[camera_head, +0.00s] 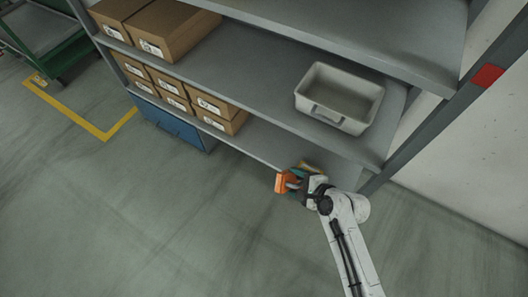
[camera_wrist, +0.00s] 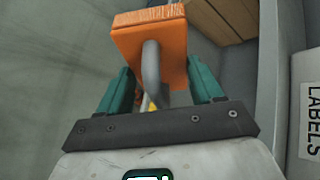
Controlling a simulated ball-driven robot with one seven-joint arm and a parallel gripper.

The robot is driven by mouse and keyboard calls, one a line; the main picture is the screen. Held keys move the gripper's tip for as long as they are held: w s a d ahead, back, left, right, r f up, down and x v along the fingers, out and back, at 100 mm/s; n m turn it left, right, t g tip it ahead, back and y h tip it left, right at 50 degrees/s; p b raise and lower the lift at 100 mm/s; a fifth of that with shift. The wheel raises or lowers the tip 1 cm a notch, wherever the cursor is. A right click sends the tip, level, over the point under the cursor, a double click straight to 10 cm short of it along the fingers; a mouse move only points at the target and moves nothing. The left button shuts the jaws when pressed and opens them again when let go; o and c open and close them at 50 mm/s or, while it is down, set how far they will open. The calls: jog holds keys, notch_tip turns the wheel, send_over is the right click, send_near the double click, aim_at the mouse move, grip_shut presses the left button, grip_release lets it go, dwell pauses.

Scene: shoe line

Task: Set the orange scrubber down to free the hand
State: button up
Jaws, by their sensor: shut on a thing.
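The orange scrubber (camera_head: 283,182) is held at the end of my arm, in front of the shelf rack's lower right edge in the head view. In the wrist view the scrubber (camera_wrist: 150,42) shows an orange block with bristles at its far edge and a grey looped handle (camera_wrist: 151,70). My gripper (camera_wrist: 158,72) has its teal fingers on either side of the handle and is shut on the scrubber. In the head view my gripper (camera_head: 298,183) is small and partly hidden by the wrist. The exact finger contact is hard to see.
A grey bin (camera_head: 315,112) stands on the middle shelf (camera_head: 255,75); it looks empty. Cardboard boxes (camera_head: 165,45) fill the shelves' left side. A blue crate (camera_head: 165,122) sits below. Open floor (camera_head: 150,220) lies left.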

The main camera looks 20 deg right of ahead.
jog(key=s+d+f+n+g+h+b, duration=0.1)
jog(key=d+f+n+g+b, duration=0.1)
jog(key=f+n+b, duration=0.5)
jog(key=s+d+f+n+g+h+b, duration=0.1)
jog(key=d+f+n+b, duration=0.4)
jog(key=f+n, duration=0.8)
jog(key=n+g+b, duration=0.1)
jog(key=n+b, duration=0.1)
jog(key=n, duration=0.6)
jog(key=shift+s+n+g+h, duration=0.15)
jog(key=shift+n+g+h, duration=0.15)
jog(key=shift+n+g, duration=0.1)
